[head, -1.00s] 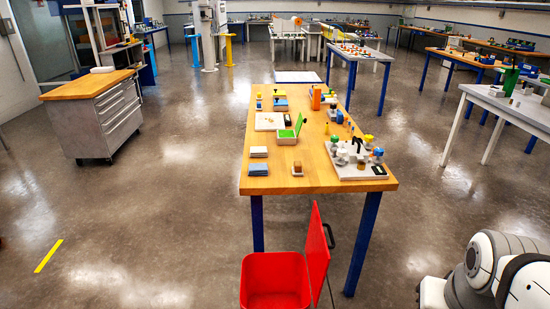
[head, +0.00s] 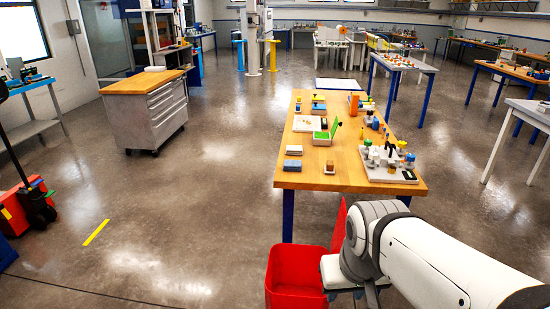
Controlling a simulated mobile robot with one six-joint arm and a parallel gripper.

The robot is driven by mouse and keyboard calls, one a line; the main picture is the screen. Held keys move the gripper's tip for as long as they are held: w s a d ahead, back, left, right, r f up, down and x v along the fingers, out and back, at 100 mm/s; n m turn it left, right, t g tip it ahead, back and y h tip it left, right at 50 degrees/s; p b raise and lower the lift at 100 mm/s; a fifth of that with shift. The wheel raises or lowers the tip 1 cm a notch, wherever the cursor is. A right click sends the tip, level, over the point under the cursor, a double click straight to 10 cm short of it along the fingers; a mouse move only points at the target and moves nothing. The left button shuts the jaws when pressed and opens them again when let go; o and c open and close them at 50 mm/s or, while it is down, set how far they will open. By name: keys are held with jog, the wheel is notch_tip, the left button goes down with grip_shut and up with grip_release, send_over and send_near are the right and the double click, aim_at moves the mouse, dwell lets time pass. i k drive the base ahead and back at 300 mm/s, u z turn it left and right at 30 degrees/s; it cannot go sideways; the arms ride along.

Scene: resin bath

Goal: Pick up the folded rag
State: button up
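Two small flat stacks lie at the near left corner of the wooden-topped table (head: 345,178): a pale white-grey one (head: 294,150) and a blue one with a light edge (head: 292,165). Either could be the folded rag; at this size I cannot tell which. My white arm reaches in from the lower right, in front of the table's near end and partly over the red bin (head: 293,268). Its fingers do not show, so I cannot see whether they hold anything. Both stacks lie clear of the arm.
A grey board with knobs and bottles (head: 388,171) stands at the table's near right. An open green box (head: 326,133) and a small wooden block (head: 329,167) are near the stacks. A drawer cart (head: 146,107) stands left. Floor between cart and table is clear.

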aim_at(290, 166)
jog(key=z, duration=0.05)
jog(key=i, duration=1)
jog(key=u, duration=0.1)
